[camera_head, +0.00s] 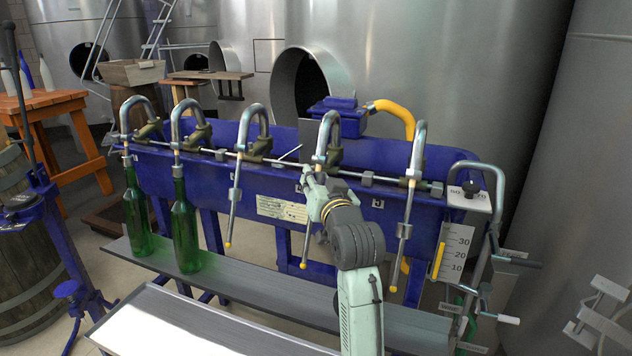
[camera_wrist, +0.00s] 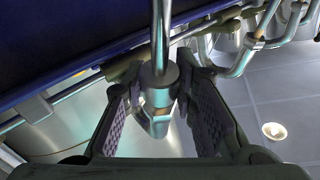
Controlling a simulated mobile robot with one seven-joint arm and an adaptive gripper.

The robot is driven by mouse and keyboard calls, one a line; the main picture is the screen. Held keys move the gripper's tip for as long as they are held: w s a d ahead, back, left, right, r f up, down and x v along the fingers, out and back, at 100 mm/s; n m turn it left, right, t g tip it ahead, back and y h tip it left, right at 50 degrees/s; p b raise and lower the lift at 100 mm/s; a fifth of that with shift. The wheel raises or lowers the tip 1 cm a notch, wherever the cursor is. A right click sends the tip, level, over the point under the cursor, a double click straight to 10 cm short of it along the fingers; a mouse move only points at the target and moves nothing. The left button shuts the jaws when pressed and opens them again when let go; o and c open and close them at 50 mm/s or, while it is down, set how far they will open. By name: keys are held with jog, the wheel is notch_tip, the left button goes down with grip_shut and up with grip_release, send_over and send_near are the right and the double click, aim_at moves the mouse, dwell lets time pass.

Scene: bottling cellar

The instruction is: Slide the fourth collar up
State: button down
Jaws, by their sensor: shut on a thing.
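The filler has a row of bent metal spouts, and the fourth spout (camera_head: 329,128) from the left hangs down to a yellow tip (camera_head: 303,265). My gripper (camera_head: 311,179) is at the upper part of this spout, below its bend. In the wrist view, the fourth collar (camera_wrist: 158,78), a grey metal sleeve on the tube, sits between my two ridged finger pads (camera_wrist: 160,110). My gripper is shut on it. In the head view my gripper and wrist hide this collar.
Green bottles stand under the first spout (camera_head: 137,215) and second spout (camera_head: 185,225) on a grey shelf (camera_head: 235,285). The blue trough (camera_head: 370,185) is close behind the spouts. A rod (camera_head: 275,160) runs along the row. A scale plate (camera_head: 455,250) stands at the right.

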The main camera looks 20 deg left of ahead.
jog(key=shift+r, duration=0.3)
jog(key=c, duration=1.3)
grip_release()
jog(key=shift+f, duration=0.15)
jog(key=v, duration=1.2)
